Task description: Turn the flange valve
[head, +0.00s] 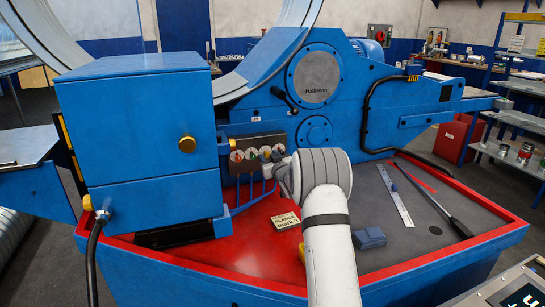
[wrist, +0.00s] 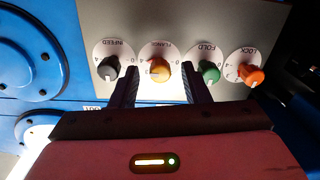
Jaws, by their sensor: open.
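The flange valve is a yellow knob (wrist: 160,71) on a white round dial marked FLANGE. In the wrist view the lettering is upside down. My gripper (wrist: 160,77) is open, with one dark finger on each side of the yellow knob. I cannot tell whether the fingers touch it. The pointer's exact reading is too small to tell. In the head view my gripper (head: 281,172) is at the valve panel (head: 257,141), partly hidden by my own wrist. A card (head: 286,220) on the red deck reads FLANGE, with what looks like "mark 3".
A dark INFEED knob (wrist: 108,68) is left of the yellow one; a green FOLD knob (wrist: 209,72) and an orange LOCK knob (wrist: 251,75) are to the right. A blue cabinet (head: 140,150) stands left of the panel. A ruler (head: 395,195) and a dark bar (head: 438,205) lie right.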

